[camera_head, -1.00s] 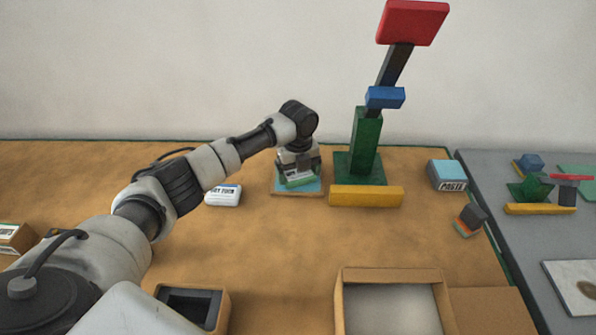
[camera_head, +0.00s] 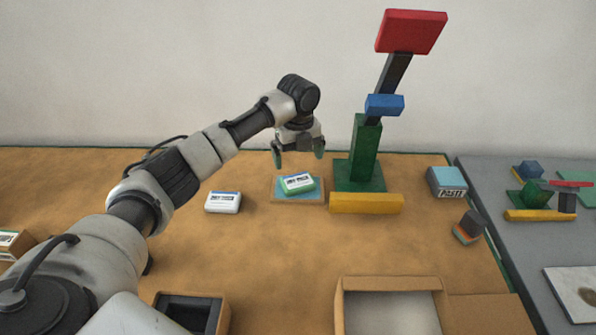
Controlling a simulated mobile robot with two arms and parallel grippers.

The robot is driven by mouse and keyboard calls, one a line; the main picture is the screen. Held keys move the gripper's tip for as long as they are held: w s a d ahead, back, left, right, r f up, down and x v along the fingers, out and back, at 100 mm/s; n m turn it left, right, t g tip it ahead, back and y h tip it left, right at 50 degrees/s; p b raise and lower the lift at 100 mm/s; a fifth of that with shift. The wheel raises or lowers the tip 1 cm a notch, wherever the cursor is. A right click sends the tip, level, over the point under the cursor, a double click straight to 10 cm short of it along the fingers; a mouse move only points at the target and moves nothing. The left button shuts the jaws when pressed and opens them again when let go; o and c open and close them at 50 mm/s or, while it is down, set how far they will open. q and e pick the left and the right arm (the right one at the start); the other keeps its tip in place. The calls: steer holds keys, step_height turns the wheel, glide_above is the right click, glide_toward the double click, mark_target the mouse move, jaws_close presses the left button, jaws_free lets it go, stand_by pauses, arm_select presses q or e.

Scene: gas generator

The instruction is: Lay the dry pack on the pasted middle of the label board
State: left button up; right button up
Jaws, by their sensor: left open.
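The dry pack (camera_head: 297,183), a small green and white packet with a dark printed label, lies slightly turned on the middle of the label board (camera_head: 285,198). The board is a flat tan-edged piece with a light blue face, left of the green stand. My left gripper (camera_head: 298,160) is open and empty just above and behind the pack, with its fingers apart and clear of it. The pack covers the board's middle, so any paste beneath is hidden. My right gripper is not in view.
A white pack (camera_head: 223,202) lies left of the board. A yellow bar (camera_head: 366,203) and green stand (camera_head: 365,150) with blue and red blocks stand close on the right. A paste box (camera_head: 447,182) is farther right. An open carton (camera_head: 390,283) sits in front.

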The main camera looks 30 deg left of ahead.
arm_select(q)
step_height(320, 180, up, 4)
stand_by(0.7)
